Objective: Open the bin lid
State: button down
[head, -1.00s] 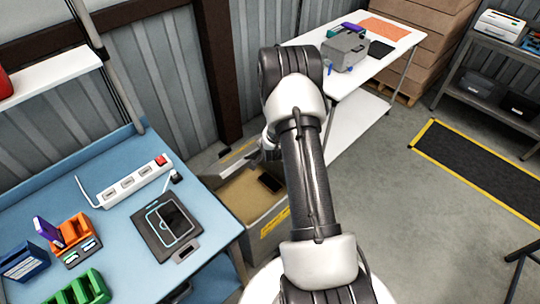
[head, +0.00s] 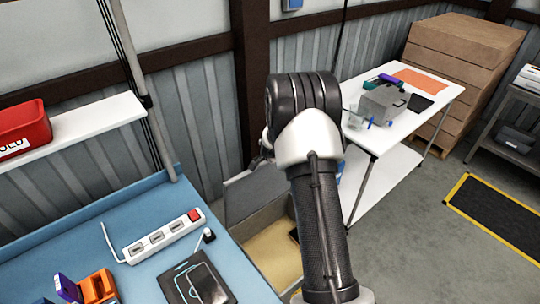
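The bin (head: 262,224) stands on the floor between the blue bench and the white table. Its grey lid (head: 252,192) is tilted up at the back, against the wall side. The tan inside (head: 272,254) shows, with part of a dark object (head: 294,236) in it. My arm covers the bin's right side. My gripper (head: 263,152) is mostly hidden behind my arm, near the lid's upper edge. I cannot tell whether it touches the lid or how its fingers stand.
The blue bench (head: 90,232) at left holds a power strip (head: 162,237), a dark pad with a phone (head: 198,284) and orange holders (head: 98,288). A red bin (head: 22,128) sits on the shelf above. A white table (head: 437,106) stands at right. Floor at lower right is clear.

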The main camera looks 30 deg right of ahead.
dwell(0.3)
jog(key=c, duration=1.7)
grip_release()
jog(key=shift+o, duration=0.2)
jog(key=v, duration=1.2)
